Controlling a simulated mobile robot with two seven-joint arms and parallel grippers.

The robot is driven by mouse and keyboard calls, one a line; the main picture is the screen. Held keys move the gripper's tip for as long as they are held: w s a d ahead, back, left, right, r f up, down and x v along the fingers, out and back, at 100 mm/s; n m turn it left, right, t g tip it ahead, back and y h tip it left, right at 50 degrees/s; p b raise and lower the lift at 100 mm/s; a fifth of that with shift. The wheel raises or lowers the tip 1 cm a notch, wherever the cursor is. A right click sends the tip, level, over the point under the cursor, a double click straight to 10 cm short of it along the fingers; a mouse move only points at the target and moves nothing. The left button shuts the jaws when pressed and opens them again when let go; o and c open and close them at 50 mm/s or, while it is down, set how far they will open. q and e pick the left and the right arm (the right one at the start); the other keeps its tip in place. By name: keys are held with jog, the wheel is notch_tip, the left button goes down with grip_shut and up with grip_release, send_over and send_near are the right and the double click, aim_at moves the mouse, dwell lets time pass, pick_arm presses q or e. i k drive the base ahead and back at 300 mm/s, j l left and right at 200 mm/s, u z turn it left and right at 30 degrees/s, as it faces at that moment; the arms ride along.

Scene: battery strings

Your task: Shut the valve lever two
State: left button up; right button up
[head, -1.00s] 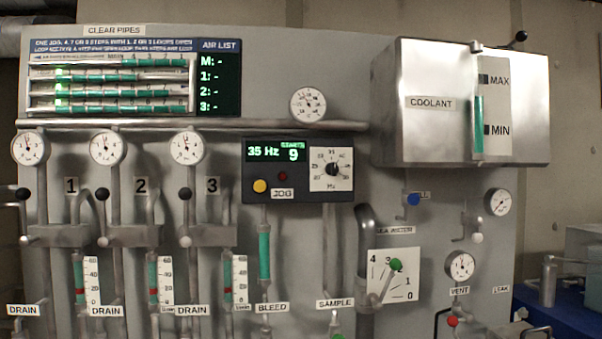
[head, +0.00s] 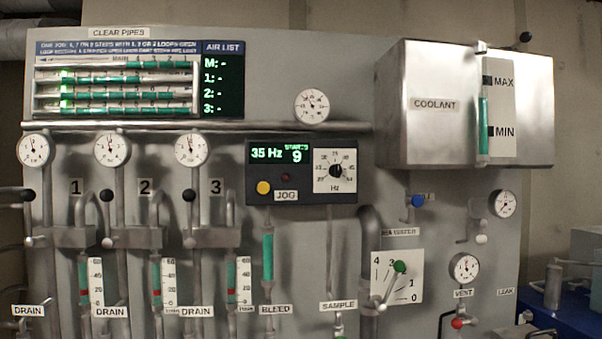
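Three valve sets stand side by side at the left of the panel, marked 1, 2 and 3. By its place left of the number 2, the black-knobbed lever (head: 107,195) appears to be valve lever two. Similar black knobs show for set one (head: 28,195) and set three (head: 189,195). Neither of my grippers is in view.
A green-tipped lever (head: 399,267) stands on a white 0 to 4 scale at the lower right. A jog box (head: 262,155) is mid-panel. A steel coolant tank (head: 435,135) juts out at the upper right. Pipes and flow tubes crowd the lower panel.

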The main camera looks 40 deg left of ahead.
aim_at(107, 194)
jog(key=u, duration=2.4)
